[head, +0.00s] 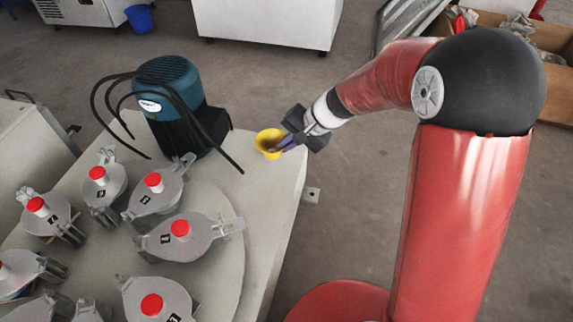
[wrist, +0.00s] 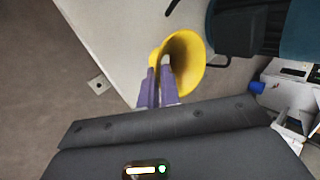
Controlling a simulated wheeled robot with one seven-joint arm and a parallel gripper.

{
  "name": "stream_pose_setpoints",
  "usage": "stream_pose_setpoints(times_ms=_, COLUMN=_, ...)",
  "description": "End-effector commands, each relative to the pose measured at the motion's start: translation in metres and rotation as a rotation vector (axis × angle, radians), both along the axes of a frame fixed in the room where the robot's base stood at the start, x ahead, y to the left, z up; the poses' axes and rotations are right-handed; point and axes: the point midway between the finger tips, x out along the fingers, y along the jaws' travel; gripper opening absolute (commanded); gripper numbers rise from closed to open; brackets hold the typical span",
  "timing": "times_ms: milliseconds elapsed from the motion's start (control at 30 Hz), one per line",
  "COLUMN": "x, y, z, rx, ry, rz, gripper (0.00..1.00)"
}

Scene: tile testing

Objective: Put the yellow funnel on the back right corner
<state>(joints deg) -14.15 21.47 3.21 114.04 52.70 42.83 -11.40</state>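The yellow funnel (head: 268,136) is at the back right corner of the pale table in the head view, its wide mouth facing up. In the wrist view the funnel (wrist: 191,62) shows with its mouth toward the right. My gripper (head: 279,148) reaches in from the right. Its purple fingers, also in the wrist view (wrist: 159,74), are close together at the funnel's wall, one inside the mouth and one outside. They look shut on the wall. I cannot tell whether the funnel's base touches the table.
A blue motor (head: 172,103) with black hoses stands left of the funnel, one hose ending near it. A round plate (head: 222,262) with several red-capped clamps fills the front of the table (head: 283,203). The table's right edge is close, with open floor beyond.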

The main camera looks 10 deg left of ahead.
Motion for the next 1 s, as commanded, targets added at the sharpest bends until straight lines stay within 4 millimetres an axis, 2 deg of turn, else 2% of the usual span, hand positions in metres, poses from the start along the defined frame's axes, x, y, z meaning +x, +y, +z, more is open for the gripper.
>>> stream_pose_setpoints(times_ms=33, x=-0.001, y=0.000, z=-0.013, rx=0.000, ry=0.005, rz=-0.001, gripper=0.00)
stream_pose_setpoints(times_ms=267, x=0.000, y=0.000, z=-0.034, rx=0.000, ry=0.001, rz=0.000, gripper=0.00)
stream_pose_setpoints(times_ms=500, x=0.000, y=0.000, z=-0.069, rx=0.000, ry=0.003, rz=0.000, gripper=0.00)
stream_pose_setpoints(times_ms=933, x=0.000, y=0.000, z=-0.075, rx=0.000, ry=0.000, rz=0.000, gripper=0.00)
stream_pose_setpoints(times_ms=1000, x=0.000, y=0.000, z=-0.074, rx=0.000, ry=-0.001, rz=0.001, gripper=0.11)
